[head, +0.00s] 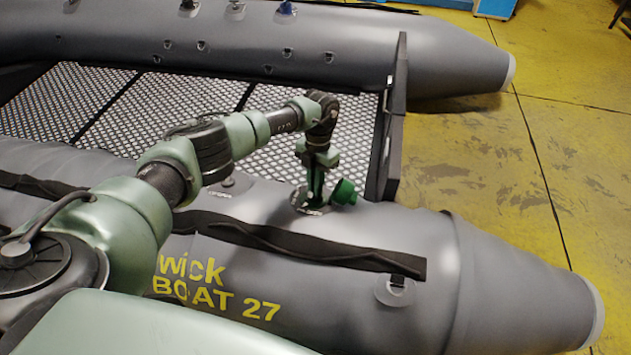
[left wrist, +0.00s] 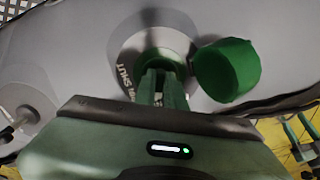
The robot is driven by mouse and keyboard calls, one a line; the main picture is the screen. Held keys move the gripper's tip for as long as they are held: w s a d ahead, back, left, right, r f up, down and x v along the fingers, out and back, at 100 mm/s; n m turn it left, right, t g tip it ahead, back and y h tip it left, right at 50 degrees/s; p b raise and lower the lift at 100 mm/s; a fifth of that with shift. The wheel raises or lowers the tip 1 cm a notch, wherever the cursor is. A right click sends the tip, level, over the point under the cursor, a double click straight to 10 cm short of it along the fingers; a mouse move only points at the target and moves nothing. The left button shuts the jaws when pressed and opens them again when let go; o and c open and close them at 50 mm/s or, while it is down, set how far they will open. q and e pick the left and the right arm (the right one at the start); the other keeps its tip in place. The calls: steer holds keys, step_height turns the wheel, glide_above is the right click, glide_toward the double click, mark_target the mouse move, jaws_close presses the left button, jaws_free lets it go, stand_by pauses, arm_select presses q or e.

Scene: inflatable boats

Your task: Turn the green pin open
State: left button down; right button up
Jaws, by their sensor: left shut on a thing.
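The green pin sits in a round valve (left wrist: 128,48) on top of the near grey boat tube; the fingers mostly hide the pin. My left gripper (head: 314,200) points down onto the valve and is shut on the pin. In the left wrist view its fingers (left wrist: 162,82) come together at the valve's centre. A green cap (head: 344,191) hangs open beside the valve on its right; it also shows large in the left wrist view (left wrist: 227,69). Lettering on the valve ring reads "SHUT" in part.
The near grey tube (head: 420,235) carries a black strap (head: 300,247) in front of the valve. A dark upright transom board (head: 396,120) stands just behind and right of the gripper. The far tube (head: 350,45) runs across the back. Yellow floor (head: 560,160) at right is clear.

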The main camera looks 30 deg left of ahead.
arm_select(q)
steer(key=n+p, duration=0.1)
steer(key=n, duration=0.3)
steer(key=shift+a+r, duration=0.1)
steer(key=shift+n+p, duration=0.5)
steer(key=shift+n, duration=0.3)
arm_select(e)
step_height(320, 180, down, 7)
steer(key=s, duration=0.2)
steer(key=shift+s+d+f, duration=0.15)
steer(key=shift+s+d, duration=0.05)
steer(key=shift+s, duration=0.2)
arm_select(q)
steer(key=c, duration=1.5)
jaws_free()
steer(key=shift+w+r, duration=0.1)
steer(key=shift+r, duration=0.1)
steer(key=r, duration=0.3)
steer(key=w+r+p, duration=0.1)
steer(key=r, duration=0.3)
steer(key=shift+w+a, duration=0.2)
arm_select(e)
steer(key=s+f, duration=0.2)
steer(key=f, duration=0.1)
steer(key=shift+s+d+g, duration=0.15)
steer(key=shift+g, duration=0.25)
